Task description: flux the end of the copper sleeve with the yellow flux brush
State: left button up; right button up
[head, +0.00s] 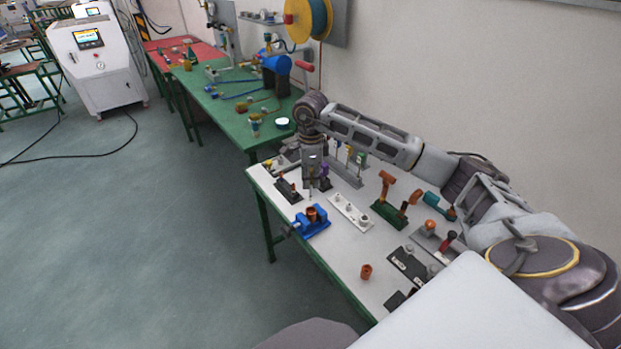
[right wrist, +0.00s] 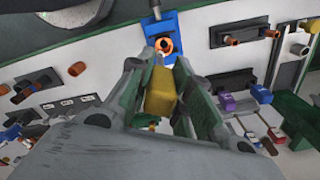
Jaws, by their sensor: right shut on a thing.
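The copper sleeve (head: 312,214) stands upright in a blue vise (head: 316,229) near the left front edge of the white table. In the right wrist view the open end of the copper sleeve (right wrist: 164,46) shows as a ring, with the blue vise (right wrist: 150,29) around it. My right gripper (head: 313,185) points down, a little behind the vise. It is shut on the yellow flux brush (right wrist: 160,97). The brush's pale tip points toward the sleeve and appears very close to it; I cannot tell whether they touch. My left gripper is not in view.
A white plate with pegs (head: 350,212) lies right of the vise. A green rack with copper fittings (head: 389,213) stands farther right. A loose copper piece (head: 366,271) is at the front edge. Bare tabletop lies between it and the vise.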

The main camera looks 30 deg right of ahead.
aim_at(311, 195)
jog(key=shift+f+b, duration=1.45)
jog(key=shift+f, duration=1.15)
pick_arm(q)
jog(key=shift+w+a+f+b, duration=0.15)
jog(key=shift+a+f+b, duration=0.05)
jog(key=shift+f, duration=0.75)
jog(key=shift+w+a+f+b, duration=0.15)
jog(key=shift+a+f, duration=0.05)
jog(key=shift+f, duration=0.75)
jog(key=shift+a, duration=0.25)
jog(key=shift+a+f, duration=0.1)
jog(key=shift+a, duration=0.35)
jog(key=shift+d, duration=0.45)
